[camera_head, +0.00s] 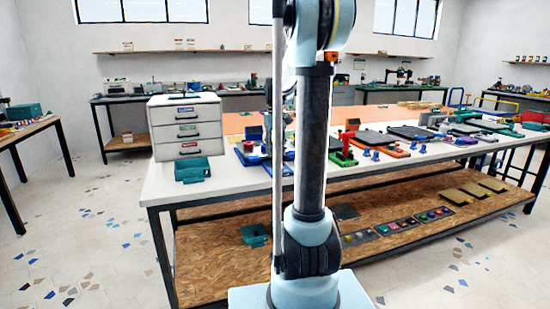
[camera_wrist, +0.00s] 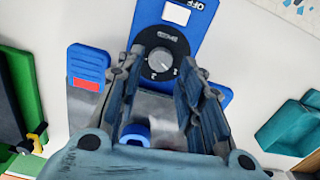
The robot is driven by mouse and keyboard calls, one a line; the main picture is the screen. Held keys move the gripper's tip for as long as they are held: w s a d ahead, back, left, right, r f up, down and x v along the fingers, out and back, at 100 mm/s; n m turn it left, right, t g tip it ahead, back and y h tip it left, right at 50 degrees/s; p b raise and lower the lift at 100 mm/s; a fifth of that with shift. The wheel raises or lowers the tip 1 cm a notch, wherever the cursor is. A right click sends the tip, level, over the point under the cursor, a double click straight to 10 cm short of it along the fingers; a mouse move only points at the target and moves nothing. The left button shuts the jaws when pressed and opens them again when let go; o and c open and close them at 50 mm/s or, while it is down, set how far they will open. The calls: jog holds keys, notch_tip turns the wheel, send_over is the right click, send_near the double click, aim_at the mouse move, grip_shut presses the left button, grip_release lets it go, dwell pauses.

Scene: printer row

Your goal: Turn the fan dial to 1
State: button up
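In the wrist view, the fan dial (camera_wrist: 162,46) is a round black disc with small white marks and a grey knob at its middle. It sits on a blue panel (camera_wrist: 202,28) with an upside-down OFF label above. The marks are too small to read, so I cannot tell the setting. My gripper (camera_wrist: 162,65) is open, its two fingers apart on either side of the dial's lower part. I cannot tell whether they touch the knob. A blue rounded part (camera_wrist: 134,133) shows between the fingers. In the head view my arm hides the gripper and the dial.
In the wrist view, a blue block with a red patch (camera_wrist: 88,82) lies left of the fingers, and a teal object (camera_wrist: 294,124) lies right. In the head view, a white drawer unit (camera_head: 186,126) stands on the white table (camera_head: 400,158), with green and orange devices farther right.

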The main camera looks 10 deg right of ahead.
aim_at(276, 160)
notch_tip(276, 160, up, 8)
jog(key=shift+r, duration=0.2)
dwell(0.4)
jog(key=s+a+f+m+t, duration=0.1)
jog(key=s+f, duration=0.3)
jog(key=s, duration=0.6)
jog(key=s+a+f, duration=0.1)
jog(key=s+f, duration=0.3)
jog(key=s, duration=0.6)
jog(key=s+a+f+m+t, duration=0.1)
jog(key=s+f, duration=1.2)
jog(key=s, duration=0.1)
jog(key=shift+f, duration=0.3)
jog(key=shift+w+f, duration=0.2)
jog(key=shift+w, duration=0.25)
